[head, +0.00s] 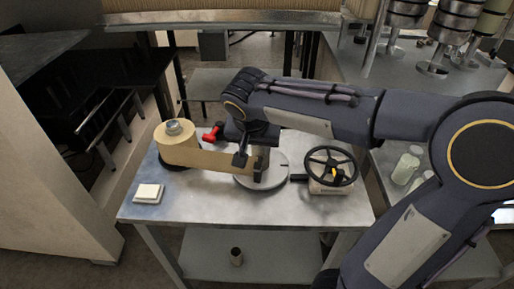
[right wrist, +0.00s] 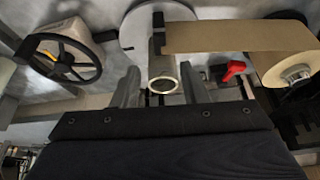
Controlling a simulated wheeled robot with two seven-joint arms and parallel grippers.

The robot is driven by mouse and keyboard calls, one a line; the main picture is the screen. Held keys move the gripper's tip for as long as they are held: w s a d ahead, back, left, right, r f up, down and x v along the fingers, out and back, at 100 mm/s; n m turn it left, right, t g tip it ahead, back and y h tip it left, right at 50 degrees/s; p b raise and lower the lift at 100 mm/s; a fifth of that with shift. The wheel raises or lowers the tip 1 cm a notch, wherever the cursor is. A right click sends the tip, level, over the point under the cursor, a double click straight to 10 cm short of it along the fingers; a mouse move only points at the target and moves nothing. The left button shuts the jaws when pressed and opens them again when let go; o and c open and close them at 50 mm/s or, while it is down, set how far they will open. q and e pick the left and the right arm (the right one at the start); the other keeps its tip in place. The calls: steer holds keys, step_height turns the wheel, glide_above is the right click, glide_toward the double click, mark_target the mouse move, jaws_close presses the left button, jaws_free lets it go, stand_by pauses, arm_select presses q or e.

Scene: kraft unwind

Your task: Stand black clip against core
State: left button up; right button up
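The core (right wrist: 163,70) is a grey upright tube with a pale rim on a round plate (head: 243,183). A kraft paper strip (head: 212,160) runs from the roll (head: 178,148) to the core. My left gripper is out of view.
A black handwheel (head: 331,166) stands on the table's right side. A red-handled item (head: 212,134) lies behind the paper strip. A white block (head: 148,193) is at the left. The table's front (head: 230,212) is clear. A small cup (head: 236,256) stands on the lower shelf.

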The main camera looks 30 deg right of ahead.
steer(key=s+a+f+n+y, duration=0.1)
steer(key=s+n+y, duration=0.1)
steer(key=s, duration=0.4)
steer(key=s+a+f+n+t+y, duration=0.1)
steer(key=s+a+f+n+y, duration=0.1)
steer(key=s, duration=0.4)
steer(key=s+a+f+n+t+y, duration=0.1)
steer(key=s+n+y, duration=0.1)
steer(key=s, duration=0.4)
steer(key=shift+s+a+f+y, duration=0.25)
steer(key=shift+s+f+y, duration=0.05)
steer(key=shift+f, duration=0.1)
